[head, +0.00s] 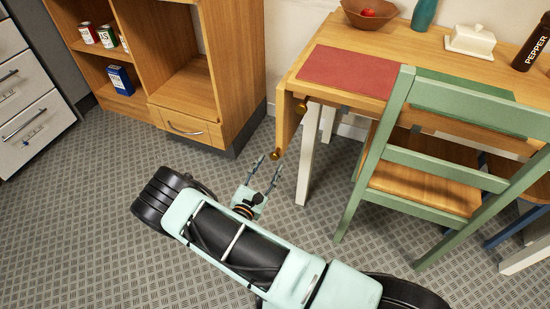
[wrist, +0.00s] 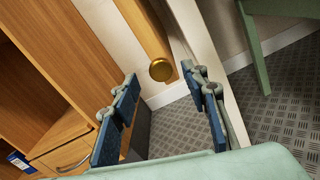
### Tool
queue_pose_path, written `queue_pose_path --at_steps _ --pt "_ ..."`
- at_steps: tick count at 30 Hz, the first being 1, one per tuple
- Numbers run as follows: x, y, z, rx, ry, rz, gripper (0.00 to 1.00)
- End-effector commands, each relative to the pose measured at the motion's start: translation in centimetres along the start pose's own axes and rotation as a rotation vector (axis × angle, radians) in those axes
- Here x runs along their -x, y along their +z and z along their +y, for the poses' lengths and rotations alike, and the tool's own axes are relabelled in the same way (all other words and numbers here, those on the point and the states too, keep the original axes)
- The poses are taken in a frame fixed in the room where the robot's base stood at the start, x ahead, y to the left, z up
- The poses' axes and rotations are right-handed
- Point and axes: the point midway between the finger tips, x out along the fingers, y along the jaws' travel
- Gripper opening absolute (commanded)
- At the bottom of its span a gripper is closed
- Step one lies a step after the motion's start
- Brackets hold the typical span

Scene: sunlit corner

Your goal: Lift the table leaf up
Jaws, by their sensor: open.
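The wooden table (head: 420,46) stands at the upper right. Its leaf (head: 287,122) hangs down at the table's left end, seen nearly edge-on. A round brass knob (head: 274,154) sits at the leaf's lower end. In the wrist view the leaf (wrist: 146,26) comes down from the top and the knob (wrist: 161,70) shows between and beyond my fingers. My gripper (head: 268,166) is open and empty, just below and left of the knob, apart from it as far as I can tell. Its two blue-padded fingers (wrist: 171,93) are spread in the wrist view.
A wooden cabinet (head: 230,60) with a drawer stands left of the leaf. A white table leg (head: 308,150) is close right of my gripper. A green chair (head: 425,190) stands at the table's front. The table top holds a red mat (head: 348,71) and a bowl (head: 362,18).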

Motion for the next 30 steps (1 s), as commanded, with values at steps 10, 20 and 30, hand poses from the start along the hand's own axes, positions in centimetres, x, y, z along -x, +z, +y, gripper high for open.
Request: queue_pose_path --at_steps 10,20,30 --pt "-4.9 -0.1 0.0 -0.002 -0.002 -0.001 0.41" --pt "-5.4 0.0 0.0 -0.001 -0.001 0.0 0.41" --pt "-5.4 0.0 0.0 0.0 -0.002 0.0 0.07"
